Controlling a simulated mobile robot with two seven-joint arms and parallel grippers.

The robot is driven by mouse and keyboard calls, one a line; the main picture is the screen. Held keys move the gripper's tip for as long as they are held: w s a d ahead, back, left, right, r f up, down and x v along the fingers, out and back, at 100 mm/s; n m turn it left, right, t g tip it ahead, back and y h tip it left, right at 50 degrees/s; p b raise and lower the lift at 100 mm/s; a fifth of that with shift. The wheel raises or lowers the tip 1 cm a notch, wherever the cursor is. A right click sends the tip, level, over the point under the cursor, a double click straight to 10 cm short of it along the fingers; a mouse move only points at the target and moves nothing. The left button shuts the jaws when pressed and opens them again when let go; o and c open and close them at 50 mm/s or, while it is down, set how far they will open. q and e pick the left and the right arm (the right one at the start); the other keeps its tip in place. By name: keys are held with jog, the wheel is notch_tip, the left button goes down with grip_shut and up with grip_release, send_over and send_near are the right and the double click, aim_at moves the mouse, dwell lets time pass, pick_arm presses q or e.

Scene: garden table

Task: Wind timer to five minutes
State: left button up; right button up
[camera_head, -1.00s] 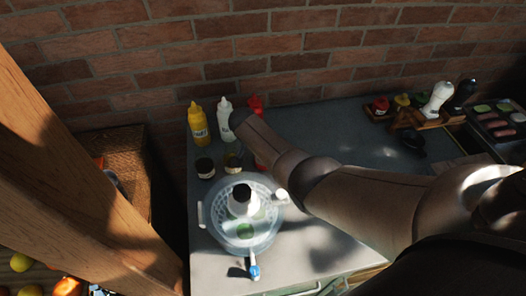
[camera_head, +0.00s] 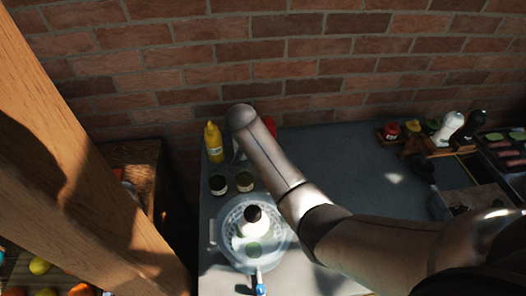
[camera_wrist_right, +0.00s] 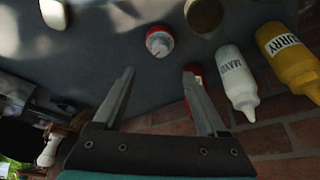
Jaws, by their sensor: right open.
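A small round red object with a white top (camera_wrist_right: 158,42), which looks like the timer, stands on the grey table in the right wrist view. It lies just beyond the fingertips and near the middle of the gap. My right gripper (camera_wrist_right: 159,74) is open, with nothing between its fingers. In the head view my right arm hides its own gripper and the timer. I cannot read the timer's dial. My left gripper is in neither view.
A yellow curry bottle (camera_wrist_right: 288,55), a white mayo bottle (camera_wrist_right: 236,78) and a red item (camera_wrist_right: 194,73) partly behind a finger stand near the brick wall. Dark-lidded jars (camera_head: 218,184) and a clear bowl (camera_head: 222,258) are close by. The table's middle (camera_head: 345,165) is clear.

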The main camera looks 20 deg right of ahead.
jog(key=shift+v, duration=1.65)
